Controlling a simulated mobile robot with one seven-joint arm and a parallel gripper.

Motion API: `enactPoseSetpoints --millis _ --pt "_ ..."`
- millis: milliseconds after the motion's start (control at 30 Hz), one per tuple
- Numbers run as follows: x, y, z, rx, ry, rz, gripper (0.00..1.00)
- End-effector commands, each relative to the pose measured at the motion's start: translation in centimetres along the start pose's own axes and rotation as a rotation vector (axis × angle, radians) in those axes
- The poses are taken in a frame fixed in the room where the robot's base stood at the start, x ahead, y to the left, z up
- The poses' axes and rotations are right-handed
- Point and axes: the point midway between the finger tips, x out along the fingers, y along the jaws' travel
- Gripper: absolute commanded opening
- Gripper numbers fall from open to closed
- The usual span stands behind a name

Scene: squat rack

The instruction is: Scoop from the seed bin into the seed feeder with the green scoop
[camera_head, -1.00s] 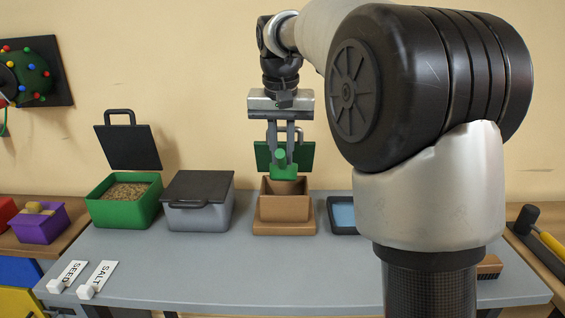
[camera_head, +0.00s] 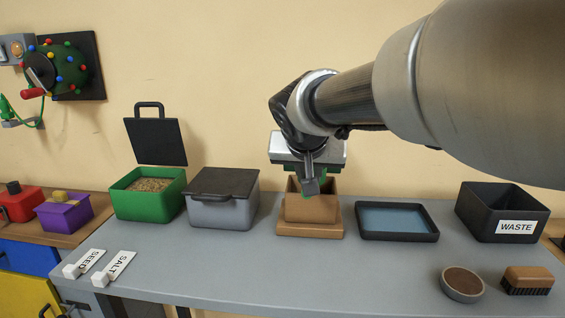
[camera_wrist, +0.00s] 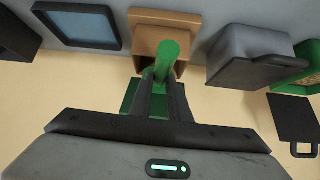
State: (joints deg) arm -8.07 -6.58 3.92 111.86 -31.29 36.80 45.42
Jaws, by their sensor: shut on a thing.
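My gripper (camera_head: 314,182) is shut on the handle of the green scoop (camera_head: 323,183), just above the brown seed feeder (camera_head: 311,210). In the wrist view my fingers (camera_wrist: 163,88) grip the scoop (camera_wrist: 173,52), with the feeder (camera_wrist: 146,40) behind it. My wrist hides most of the scoop in the head view, and I cannot tell whether it holds seed. The green seed bin (camera_head: 146,206) stands at the left with its black lid (camera_head: 157,142) up and tan seed (camera_head: 149,184) inside.
A grey bin (camera_head: 221,213) with a shut dark lid stands between seed bin and feeder. Right of the feeder are a blue-bottomed tray (camera_head: 397,236) and a black waste bin (camera_head: 478,224). A bowl (camera_head: 462,285), brush (camera_head: 528,281), and SEED (camera_head: 84,263) and SALT (camera_head: 114,268) tags lie nearer.

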Motion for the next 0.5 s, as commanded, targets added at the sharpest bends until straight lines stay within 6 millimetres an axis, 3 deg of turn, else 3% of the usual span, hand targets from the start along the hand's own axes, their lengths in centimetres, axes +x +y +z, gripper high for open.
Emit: enactPoseSetpoints --millis 500 --pt "0.21 -0.05 0.37 0.001 0.069 -0.003 0.00"
